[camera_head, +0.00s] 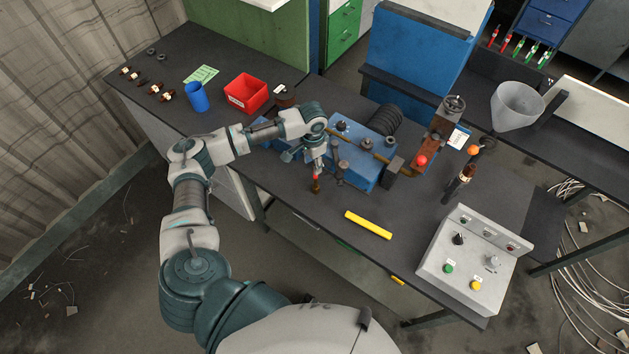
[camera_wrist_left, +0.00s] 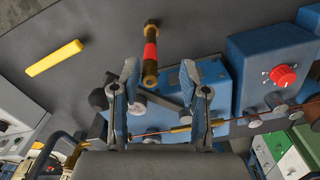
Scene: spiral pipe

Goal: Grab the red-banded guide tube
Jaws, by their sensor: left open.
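The guide tube (camera_wrist_left: 151,53) is a short brass-brown tube with a red band around its middle. In the left wrist view its lower end shows between my fingertips, and its upper part extends beyond them. In the head view the tube (camera_head: 316,184) is small, just below the left gripper, in front of the blue machine (camera_head: 361,165). My left gripper (camera_wrist_left: 159,72) is open, with one finger on each side of the tube's near end. I see no clear contact. In the head view the left gripper (camera_head: 318,166) partly covers the tube's top. My right gripper is not in view.
A yellow bar (camera_head: 368,225) lies in front of the machine. A grey control box (camera_head: 467,262) stands at the right. A red bin (camera_head: 246,93) and a blue cup (camera_head: 197,97) stand at the left. The dark table is clear around the yellow bar.

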